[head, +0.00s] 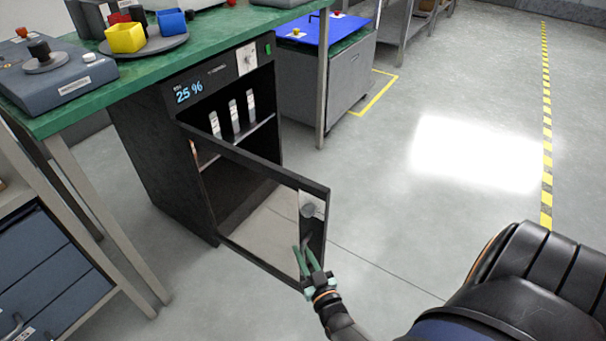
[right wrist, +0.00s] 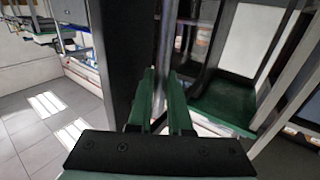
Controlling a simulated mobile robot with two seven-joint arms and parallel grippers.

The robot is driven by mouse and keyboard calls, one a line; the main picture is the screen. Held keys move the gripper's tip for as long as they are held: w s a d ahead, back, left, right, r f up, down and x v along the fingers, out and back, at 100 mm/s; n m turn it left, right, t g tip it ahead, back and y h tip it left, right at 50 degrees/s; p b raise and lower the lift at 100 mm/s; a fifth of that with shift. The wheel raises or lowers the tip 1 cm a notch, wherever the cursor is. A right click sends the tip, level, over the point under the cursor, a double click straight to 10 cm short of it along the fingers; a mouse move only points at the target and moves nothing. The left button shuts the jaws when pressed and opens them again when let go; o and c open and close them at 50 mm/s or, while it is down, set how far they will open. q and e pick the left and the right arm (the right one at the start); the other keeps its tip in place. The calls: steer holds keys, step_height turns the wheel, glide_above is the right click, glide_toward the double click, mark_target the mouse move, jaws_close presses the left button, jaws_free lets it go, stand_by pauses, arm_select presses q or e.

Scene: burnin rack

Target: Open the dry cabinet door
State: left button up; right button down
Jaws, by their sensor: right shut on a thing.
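The dry cabinet (head: 160,150) is a dark box under the green bench, with a display reading 25 %. Its framed, see-through door (head: 255,162) stands swung well out from the front, showing the inside. My right gripper (head: 305,246) is at the door's free edge, below a round fitting on a pale plate (head: 313,206). Its green fingers are shut on the door handle, which shows in the right wrist view as an upright grey bar (right wrist: 167,45) between the fingers (right wrist: 162,90). The fingers hide part of the handle. My left gripper is out of view.
The green bench (head: 190,45) carries a yellow bin (head: 125,38), a blue bin and devices. A blue-topped cart (head: 335,85) stands behind the cabinet. A drawer unit (head: 45,275) is at left. The floor right of the door is clear.

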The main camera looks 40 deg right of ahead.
stand_by(0.3)
steer(key=c, duration=0.8)
jaws_free()
steer(key=shift+c, duration=0.2)
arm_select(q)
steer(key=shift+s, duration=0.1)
arm_select(e)
steer(key=shift+s, duration=0.15)
